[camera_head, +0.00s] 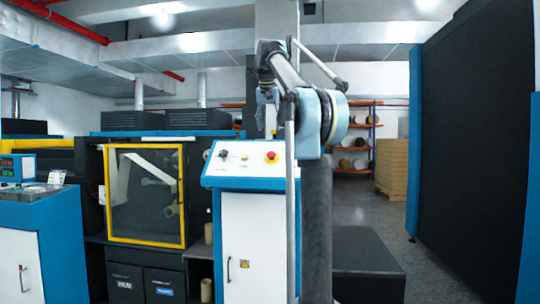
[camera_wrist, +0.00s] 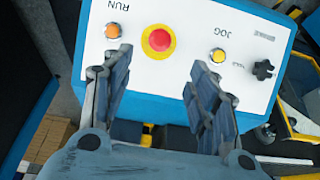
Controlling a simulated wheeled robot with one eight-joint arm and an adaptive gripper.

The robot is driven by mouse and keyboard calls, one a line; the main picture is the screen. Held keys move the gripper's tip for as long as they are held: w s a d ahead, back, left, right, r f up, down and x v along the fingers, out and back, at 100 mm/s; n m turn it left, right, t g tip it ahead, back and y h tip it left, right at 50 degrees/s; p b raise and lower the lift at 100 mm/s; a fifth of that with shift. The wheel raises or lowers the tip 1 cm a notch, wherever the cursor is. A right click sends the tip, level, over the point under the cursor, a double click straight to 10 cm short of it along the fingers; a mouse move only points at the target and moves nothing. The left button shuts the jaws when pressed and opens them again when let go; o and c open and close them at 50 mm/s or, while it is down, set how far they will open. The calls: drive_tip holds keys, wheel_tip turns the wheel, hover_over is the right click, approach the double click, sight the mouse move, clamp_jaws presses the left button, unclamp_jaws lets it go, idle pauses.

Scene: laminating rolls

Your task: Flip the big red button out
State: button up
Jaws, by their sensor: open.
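The big red button (camera_head: 271,156) sits on a yellow ring at the right of a white sloped panel (camera_head: 232,160) on a blue-and-white console. In the wrist view the red button (camera_wrist: 159,40) shows round and uncovered, just beyond and between my fingertips. My gripper (camera_wrist: 161,58) is open and empty, with one finger on each side of the button's line. No contact with the button is visible. In the head view my gripper (camera_head: 267,97) hangs above the panel, partly hidden by my arm.
An orange button (camera_wrist: 113,30), a yellow button (camera_wrist: 218,55) and a black knob (camera_wrist: 262,69) share the panel. A yellow-framed window (camera_head: 146,196) stands left of the console. A large dark blue-edged machine (camera_head: 475,140) stands at right. Open floor (camera_head: 395,240) lies between.

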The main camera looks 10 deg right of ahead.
sight(271, 152)
drive_tip(key=x, duration=1.3)
drive_tip(key=shift+c, duration=0.3)
clamp_jaws()
